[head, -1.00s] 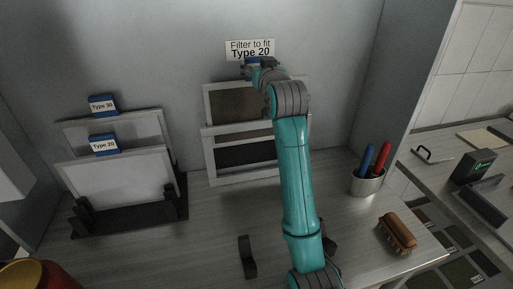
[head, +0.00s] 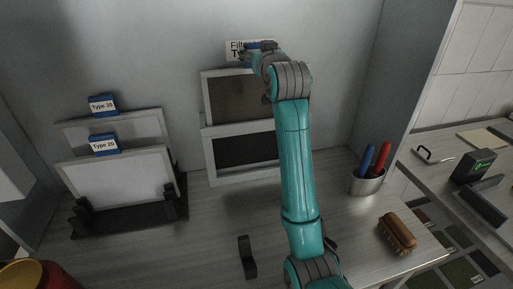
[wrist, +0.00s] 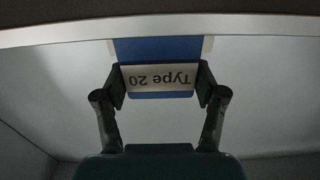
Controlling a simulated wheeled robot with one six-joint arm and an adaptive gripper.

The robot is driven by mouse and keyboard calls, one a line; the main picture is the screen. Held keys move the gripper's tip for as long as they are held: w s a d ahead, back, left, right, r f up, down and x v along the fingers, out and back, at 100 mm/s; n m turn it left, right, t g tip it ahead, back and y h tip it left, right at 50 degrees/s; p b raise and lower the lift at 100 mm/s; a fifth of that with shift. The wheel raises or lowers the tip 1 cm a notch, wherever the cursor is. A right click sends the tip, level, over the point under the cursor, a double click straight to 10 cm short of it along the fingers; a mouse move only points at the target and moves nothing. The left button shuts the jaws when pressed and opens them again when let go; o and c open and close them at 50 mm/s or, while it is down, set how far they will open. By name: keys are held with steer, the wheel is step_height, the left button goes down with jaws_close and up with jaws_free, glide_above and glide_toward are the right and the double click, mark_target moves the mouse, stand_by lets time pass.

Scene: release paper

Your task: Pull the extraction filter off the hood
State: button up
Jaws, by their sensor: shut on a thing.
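The extraction filter (head: 230,98), a pale-framed panel with a dark brown face, stands upright at the back wall. It rises above the hood's white housing (head: 209,160), whose front has a dark opening. I cannot tell whether its lower edge is still inside. My gripper (head: 252,51) is at the filter's top edge. In the wrist view, my gripper (wrist: 160,82) is shut on a blue tab (wrist: 155,48) with an upside-down "Type 20" label. My arm hides the right side of filter and housing.
Two pale filters with blue tabs, Type 30 (head: 103,105) and Type 20 (head: 104,144), stand in a black rack (head: 130,215) at left.

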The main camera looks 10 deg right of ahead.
mark_target(258, 43)
steer(key=shift+r, duration=1.75)
steer(key=shift+r, duration=1.95)
steer(key=shift+s, duration=0.1)
